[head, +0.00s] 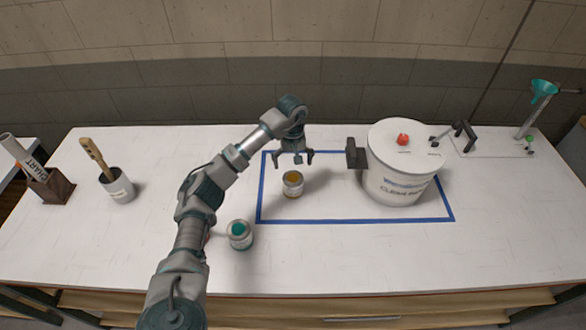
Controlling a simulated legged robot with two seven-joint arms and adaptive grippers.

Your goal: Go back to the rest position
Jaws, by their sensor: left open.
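My left gripper (293,158) is open and empty. It hangs in the air above and just behind a small can with yellow-brown colorant (292,184), which stands upright inside the blue outline (350,221) on the white table. The gripper appears apart from the can. A second small can with green colorant (240,235) stands upright outside the outline, to the right of my left forearm. My right gripper is not in view.
A large white bucket (400,170) with a red cap stands in the outline's right part. A cup with a wooden-handled brush (117,188) and a chart holder (50,186) stand left. A stand with a green funnel (543,90) is back right. The table's front right is clear.

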